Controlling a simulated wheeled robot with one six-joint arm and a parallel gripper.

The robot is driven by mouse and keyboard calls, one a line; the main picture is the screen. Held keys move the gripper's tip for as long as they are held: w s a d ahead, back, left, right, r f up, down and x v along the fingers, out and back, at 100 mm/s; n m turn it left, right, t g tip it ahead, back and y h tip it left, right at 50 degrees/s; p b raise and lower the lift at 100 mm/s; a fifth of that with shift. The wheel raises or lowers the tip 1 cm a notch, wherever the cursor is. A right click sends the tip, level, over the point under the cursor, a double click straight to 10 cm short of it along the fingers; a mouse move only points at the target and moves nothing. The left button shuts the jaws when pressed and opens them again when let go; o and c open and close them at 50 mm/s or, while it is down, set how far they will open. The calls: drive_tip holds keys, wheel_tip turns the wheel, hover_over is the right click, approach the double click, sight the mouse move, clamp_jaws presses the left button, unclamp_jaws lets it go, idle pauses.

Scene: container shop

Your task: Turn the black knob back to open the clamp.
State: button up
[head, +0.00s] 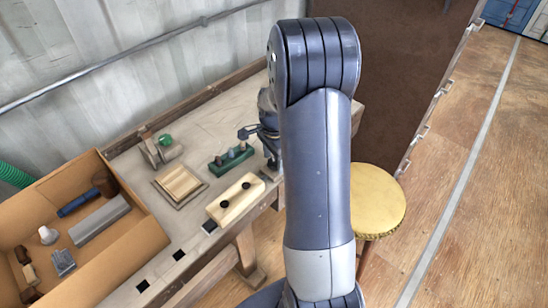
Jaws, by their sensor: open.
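A pale wooden block (236,199) with two black knobs lies near the front edge of the bench. One black knob (246,186) is toward its right end and the other black knob (224,204) toward its left end. I cannot tell from here whether this block is the clamp or how far either knob is turned. My gripper (247,132) is small and dark in this view, open and apart from the block, above the bench behind the green rack. My arm hides part of the bench's right end.
A green rack (219,167) with several dark pegs stands behind the block. A slatted wooden piece (179,182) and a grey fixture with a green part (160,152) stand left of it. A cardboard box (151,236) of tools fills the left. A yellow stool (378,200) stands right.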

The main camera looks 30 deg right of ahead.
drive_tip(key=shift+c, duration=0.3)
drive_tip(key=c, duration=0.9)
drive_tip(key=shift+c, duration=0.2)
drive_tip(key=n, duration=0.4)
drive_tip(key=shift+n, duration=0.4)
drive_tip(key=n, duration=0.5)
drive_tip(key=shift+b, duration=0.3)
drive_tip(key=n, duration=0.6)
drive_tip(key=shift+n, duration=0.4)
drive_tip(key=n, duration=0.7)
drive_tip(key=shift+r, duration=0.1)
